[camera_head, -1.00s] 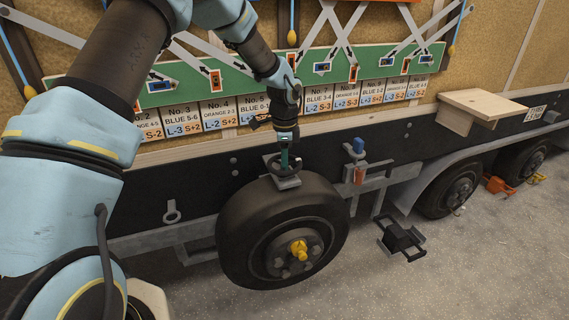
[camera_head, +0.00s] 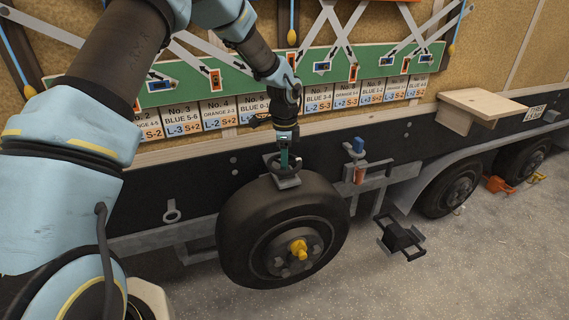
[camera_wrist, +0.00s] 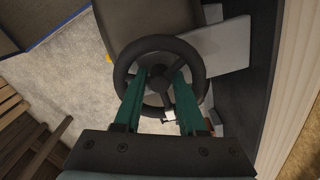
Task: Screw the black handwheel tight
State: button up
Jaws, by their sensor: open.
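The black handwheel (camera_wrist: 160,43) is seen from above in the wrist view, a round rim with spokes and a central hub. In the head view the handwheel (camera_head: 271,161) is small and partly hidden by my gripper, above a grey bracket (camera_head: 286,181) at the top of the spare tyre. My gripper (camera_wrist: 158,82) points down over it in the wrist view. Its two green fingers are apart and reach inside the rim, one on each side of the hub. I cannot tell whether they touch the spokes. It also shows in the head view (camera_head: 284,162).
The trailer's dark side frame (camera_head: 240,175) runs close behind. A wooden step (camera_head: 483,103) sticks out at the right.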

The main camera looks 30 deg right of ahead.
notch_tip(320, 180, up, 11)
jog(key=b, duration=0.2)
dwell(0.3)
jog(key=shift+f, duration=0.1)
jog(key=a+r+n, duration=0.1)
jog(key=a+n, duration=0.9)
jog(key=a, duration=1.2)
jog(key=s+a+n, duration=0.4)
jog(key=a+n, duration=0.2)
jog(key=a, duration=0.3)
jog(key=s+a+n+t, duration=0.1)
jog(key=s+a+n, duration=0.4)
jog(key=a, duration=0.3)
jog(key=shift+a+f+n+t, duration=0.15)
jog(key=shift+a+n+t, duration=0.2)
jog(key=shift+n, duration=0.55)
